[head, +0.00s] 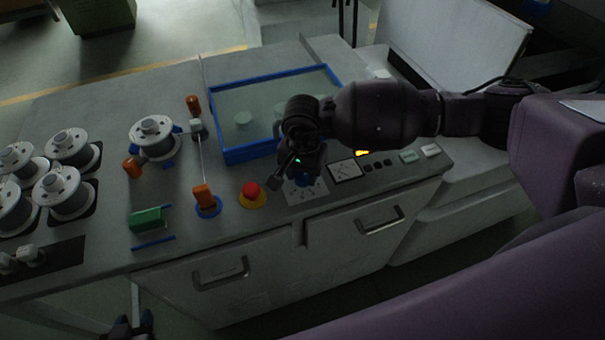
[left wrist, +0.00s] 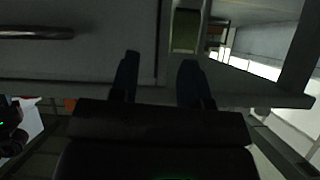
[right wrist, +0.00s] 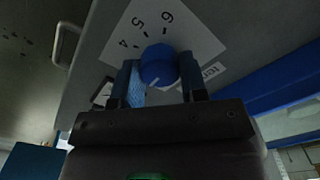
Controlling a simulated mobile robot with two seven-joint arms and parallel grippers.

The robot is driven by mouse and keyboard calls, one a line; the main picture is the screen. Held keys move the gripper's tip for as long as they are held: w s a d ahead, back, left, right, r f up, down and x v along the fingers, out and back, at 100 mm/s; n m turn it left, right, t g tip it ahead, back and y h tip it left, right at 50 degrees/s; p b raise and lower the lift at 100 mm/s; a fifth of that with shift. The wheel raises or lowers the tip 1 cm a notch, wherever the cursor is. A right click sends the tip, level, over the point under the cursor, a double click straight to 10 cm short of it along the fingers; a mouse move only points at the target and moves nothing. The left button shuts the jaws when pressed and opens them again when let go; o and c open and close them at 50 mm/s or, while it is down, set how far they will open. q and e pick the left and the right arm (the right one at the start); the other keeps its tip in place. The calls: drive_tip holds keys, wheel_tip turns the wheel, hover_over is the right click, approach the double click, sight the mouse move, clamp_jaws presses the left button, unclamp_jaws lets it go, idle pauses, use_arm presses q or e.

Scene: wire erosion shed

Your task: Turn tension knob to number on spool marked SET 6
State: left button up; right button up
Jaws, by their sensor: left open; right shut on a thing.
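The blue tension knob (right wrist: 158,66) sits on a white dial plate (right wrist: 190,32) printed with 4, 5 and 6. My right gripper (right wrist: 159,82) is shut on the knob, one finger on each side. A pale mark shows on the knob's near side; I cannot tell which number it points to. In the head view my right gripper (head: 290,178) comes down over the dial plate (head: 308,194) and hides most of the knob. My left gripper (left wrist: 160,78) is open and empty in front of the cabinet. No SET marking is readable on the spools (head: 152,127).
Several spools (head: 72,146) stand on the left of the bench. A blue-rimmed tank (head: 232,154) lies behind my right gripper. A red emergency button (head: 251,189), an orange lever (head: 204,195) and a green block (head: 147,219) are near the front edge.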

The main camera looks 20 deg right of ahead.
drive_tip(key=shift+f+m+b, duration=0.2)
drive_tip(key=shift+m+b, duration=0.8)
drive_tip(key=shift+m, duration=0.2)
drive_tip(key=m+b, duration=0.1)
drive_tip(key=m, duration=0.2)
drive_tip(key=shift+r+m, duration=0.1)
drive_tip(key=shift+m, duration=0.2)
drive_tip(key=m+b, duration=0.1)
drive_tip(key=m, duration=0.2)
drive_tip(key=shift+m, duration=0.3)
drive_tip(key=m, duration=0.4)
drive_tip(key=shift+r+m, duration=0.1)
drive_tip(key=shift+m, duration=0.2)
drive_tip(key=m, duration=0.3)
drive_tip(key=shift+m, duration=0.3)
drive_tip(key=m+p, duration=0.1)
drive_tip(key=m, duration=0.3)
drive_tip(key=shift+m, duration=0.3)
drive_tip(key=m, duration=0.3)
drive_tip(key=shift+m+p, duration=0.3)
drive_tip(key=m, duration=0.3)
drive_tip(key=shift+m+p, duration=0.3)
drive_tip(key=shift+p, duration=0.05)
drive_tip(key=shift+m, duration=0.6)
use_arm(q)
drive_tip(key=shift+w+f, duration=0.2)
drive_tip(key=shift+f, duration=0.4)
drive_tip(key=shift+w+r, duration=0.1)
drive_tip(key=shift+w, duration=0.1)
